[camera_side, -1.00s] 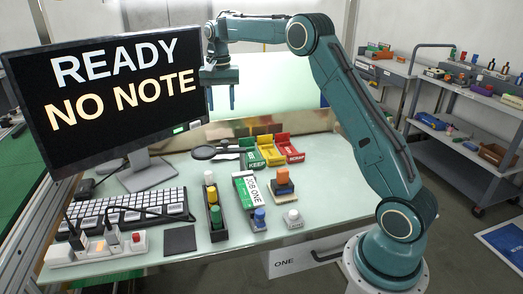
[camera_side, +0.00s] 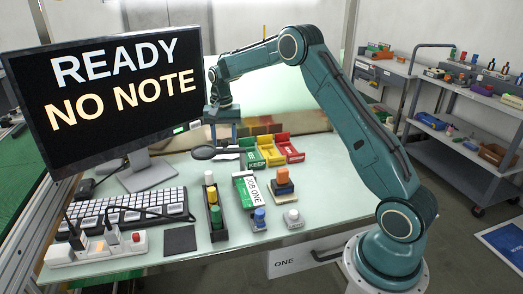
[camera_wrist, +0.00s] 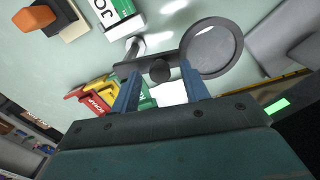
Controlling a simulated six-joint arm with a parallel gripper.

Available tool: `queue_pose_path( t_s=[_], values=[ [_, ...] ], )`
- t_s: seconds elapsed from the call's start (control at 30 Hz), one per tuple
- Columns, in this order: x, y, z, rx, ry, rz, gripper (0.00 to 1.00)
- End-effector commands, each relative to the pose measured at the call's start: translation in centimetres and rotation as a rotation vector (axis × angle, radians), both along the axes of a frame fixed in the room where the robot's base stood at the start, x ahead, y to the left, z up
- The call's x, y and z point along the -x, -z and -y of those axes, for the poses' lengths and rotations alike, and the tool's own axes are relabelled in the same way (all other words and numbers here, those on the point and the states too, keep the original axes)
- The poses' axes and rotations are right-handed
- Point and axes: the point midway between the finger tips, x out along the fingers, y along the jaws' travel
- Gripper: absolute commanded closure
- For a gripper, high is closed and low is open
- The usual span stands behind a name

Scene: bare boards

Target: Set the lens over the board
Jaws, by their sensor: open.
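The lens (camera_side: 203,153) is a round glass in a dark ring on a flat dark arm, left of the bins at the back of the bench. In the wrist view the lens (camera_wrist: 211,50) is at the upper right, its arm with a round black knob (camera_wrist: 160,71) running left. My gripper (camera_side: 222,140) is open just above the lens arm. In the wrist view its blue fingers (camera_wrist: 162,92) are apart with the knob showing between them; contact cannot be told. The green and white board (camera_side: 246,189), marked JOB ONE, lies mid-bench, also in the wrist view (camera_wrist: 120,18).
Green, yellow and red bins (camera_side: 270,150) stand right of the lens. A monitor (camera_side: 105,100) reading READY NO NOTE is close left of my gripper. A black tray (camera_side: 215,218) with coloured pegs and a stacked block piece (camera_side: 283,185) flank the board.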

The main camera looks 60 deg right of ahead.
Motion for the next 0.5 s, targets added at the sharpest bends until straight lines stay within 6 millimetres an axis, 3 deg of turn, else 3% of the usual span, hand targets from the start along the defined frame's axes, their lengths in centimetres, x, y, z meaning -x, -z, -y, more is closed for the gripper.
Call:
queue_pose_path(
  t_s=[0.3, 0.5],
  values=[
    [0.00, 0.17, 0.00, 0.000, 0.000, 0.000, 0.56],
    [0.00, 0.16, 0.00, 0.000, 0.000, 0.000, 0.96]
  ],
)
